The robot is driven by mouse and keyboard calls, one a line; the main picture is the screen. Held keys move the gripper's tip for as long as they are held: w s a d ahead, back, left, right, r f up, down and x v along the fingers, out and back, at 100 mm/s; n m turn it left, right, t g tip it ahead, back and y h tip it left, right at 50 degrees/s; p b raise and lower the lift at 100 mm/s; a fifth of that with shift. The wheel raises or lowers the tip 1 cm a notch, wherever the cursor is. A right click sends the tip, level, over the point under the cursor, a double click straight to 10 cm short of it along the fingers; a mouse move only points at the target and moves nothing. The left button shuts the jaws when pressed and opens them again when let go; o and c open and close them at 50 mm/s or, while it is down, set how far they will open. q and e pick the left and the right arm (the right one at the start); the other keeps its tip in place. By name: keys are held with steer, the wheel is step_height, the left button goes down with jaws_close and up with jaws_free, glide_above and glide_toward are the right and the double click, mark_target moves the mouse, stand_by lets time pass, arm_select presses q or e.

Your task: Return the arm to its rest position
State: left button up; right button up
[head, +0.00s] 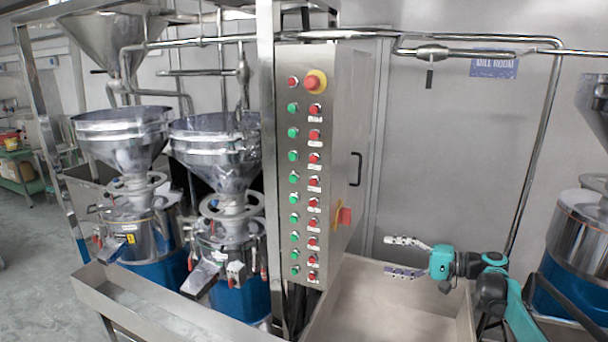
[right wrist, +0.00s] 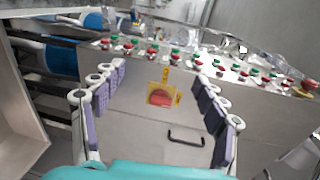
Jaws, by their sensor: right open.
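My right gripper (head: 405,257) is in the lower right of the head view, above the pale bin, with its fingers pointing left toward the control cabinet. It is open and empty. In the right wrist view its two fingers (right wrist: 160,105) stand wide apart, with purple pads on their inner faces. Between them, on the cabinet's side, a red switch on a yellow plate (right wrist: 160,98) shows beyond the fingertips, apart from them. The same red switch (head: 344,216) shows in the head view left of the gripper. My left gripper is not in view.
The steel control cabinet (head: 345,120) carries red and green buttons and a black handle (head: 356,169). The pale bin (head: 390,312) lies below my right gripper. Grinders with steel hoppers (head: 215,150) stand left; another grinder (head: 580,240) stands right behind my arm.

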steer(key=s+a+f+g+h+b, duration=0.1)
steer(key=s+a+f+h+b, duration=0.3)
steer(key=s, duration=0.4)
steer(key=s+a+f+h+b, duration=0.1)
steer(key=s+a+f+h, duration=0.2)
steer(key=s+a+f, duration=0.35)
steer(key=s+d+f+n+h+b, duration=0.2)
steer(key=s+f+h, duration=0.2)
steer(key=s+f, duration=0.3)
steer(key=s+d+f+n+t+h+b, duration=0.1)
steer(key=s+f, duration=0.6)
steer(key=s, duration=0.7)
steer(key=d+n+h+b, duration=0.1)
steer(key=n+h+b, duration=0.1)
steer(key=h, duration=0.1)
steer(key=shift+d+f+b, duration=0.15)
steer(key=shift+f+b, duration=0.1)
steer(key=shift+b, duration=0.05)
